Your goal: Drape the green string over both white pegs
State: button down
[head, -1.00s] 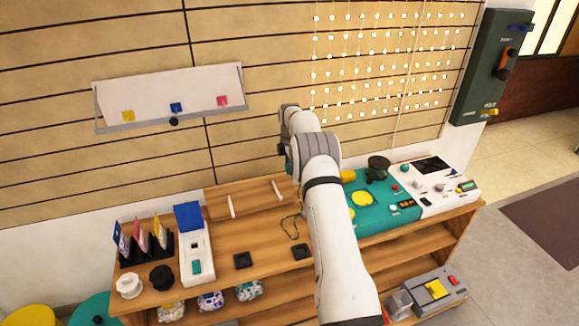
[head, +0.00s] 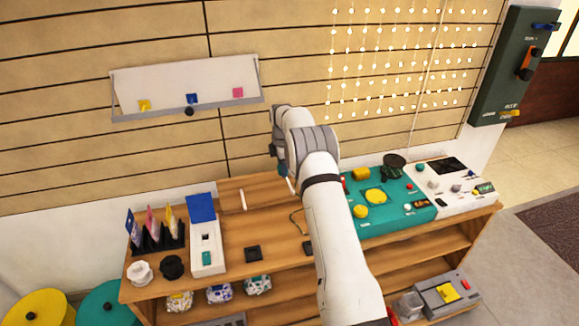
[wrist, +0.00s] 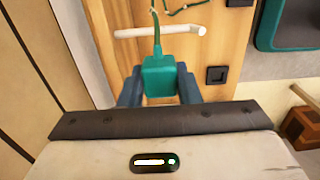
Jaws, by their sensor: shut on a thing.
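My gripper (wrist: 160,88) is shut on a teal block (wrist: 160,75) at the end of the green string (wrist: 180,9). The string runs from the block across one white peg (wrist: 165,31) in the wrist view; I cannot tell whether it touches the peg. In the head view, my gripper (head: 283,170) is beside and above the right white peg (head: 290,185), partly covering it. The left white peg (head: 243,199) stands clear on the wooden board.
A teal panel (head: 400,212) and a white console (head: 450,185) are to the right. A white box with a blue lid (head: 203,245) and a card holder (head: 155,240) are to the left. Black squares (head: 253,254) lie in front. A tilted white shelf (head: 185,85) hangs above left.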

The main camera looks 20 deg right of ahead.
jog(key=shift+a, duration=0.3)
jog(key=a+f+b, duration=0.1)
jog(key=a+f, duration=0.1)
jog(key=a, duration=0.8)
jog(key=shift+a+f+b, duration=0.2)
jog(key=shift+a+b, duration=0.1)
jog(key=shift+a, duration=0.1)
jog(key=shift+s+a, duration=0.1)
dwell(0.4)
jog(key=a+f, duration=0.1)
jog(key=a, duration=0.8)
jog(key=shift+a+f, duration=0.2)
jog(key=shift+f, duration=0.05)
jog(key=shift+b, duration=0.3)
jog(key=s+a+f+b, duration=0.3)
jog(key=s+f+b, duration=0.1)
jog(key=f, duration=0.3)
jog(key=shift+s+f+b, duration=0.15)
jog(key=shift+f+b, duration=0.1)
jog(key=shift+b, duration=0.65)
